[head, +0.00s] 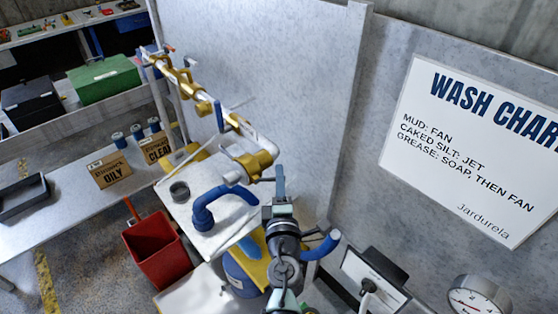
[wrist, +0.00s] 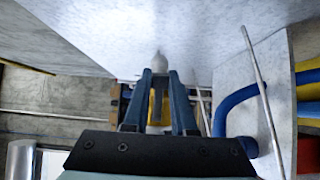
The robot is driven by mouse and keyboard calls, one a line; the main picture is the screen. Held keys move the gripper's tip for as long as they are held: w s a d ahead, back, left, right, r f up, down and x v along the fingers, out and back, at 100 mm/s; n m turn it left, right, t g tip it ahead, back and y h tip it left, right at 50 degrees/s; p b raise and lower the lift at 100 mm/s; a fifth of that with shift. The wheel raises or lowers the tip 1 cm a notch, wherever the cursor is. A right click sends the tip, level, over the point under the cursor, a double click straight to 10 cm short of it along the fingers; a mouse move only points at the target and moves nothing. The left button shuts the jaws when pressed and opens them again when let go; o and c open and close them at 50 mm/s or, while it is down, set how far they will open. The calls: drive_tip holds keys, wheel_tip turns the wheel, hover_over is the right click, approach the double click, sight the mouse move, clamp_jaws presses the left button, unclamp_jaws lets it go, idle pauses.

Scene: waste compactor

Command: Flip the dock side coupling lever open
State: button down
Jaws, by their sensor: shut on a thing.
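The brass coupling (head: 254,165) sits at the near end of the white pipe, in the middle of the head view. A small lever (head: 266,180) reaches from its right side to my gripper (head: 279,172). My gripper's blue fingers are close together beside the coupling and shut on the lever. In the wrist view my gripper (wrist: 160,74) points at the wall, with yellow brass (wrist: 156,104) showing between the fingers. The grip itself is largely hidden, and I cannot tell the lever's exact angle.
A blue hose (head: 225,197) curves just left of my gripper and also shows at right in the wrist view (wrist: 240,97). A grey wall panel (head: 270,80) stands close behind the pipe. A red bin (head: 155,252) and a bench (head: 85,212) are at left.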

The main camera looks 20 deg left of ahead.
drive_tip(key=shift+s+a+m+g+h+b, duration=0.15)
drive_tip(key=shift+s+m+g+h+b, duration=0.4)
drive_tip(key=shift+m+h+b, duration=1.6)
drive_tip(key=shift+s+a+m+g+h+b, duration=0.2)
drive_tip(key=shift+s+m+h+b, duration=0.85)
drive_tip(key=shift+h, duration=1.85)
drive_tip(key=shift+s+a+m+g+h+b, duration=0.1)
drive_tip(key=shift+s+m+g+h+b, duration=0.4)
drive_tip(key=shift+m+h+b, duration=1.7)
drive_tip(key=shift+s+r+h+p, duration=0.1)
drive_tip(key=shift+s+h+p, duration=0.05)
drive_tip(key=shift+h+p, duration=0.25)
drive_tip(key=shift+n, duration=0.3)
drive_tip(key=c, duration=0.7)
unclamp_jaws()
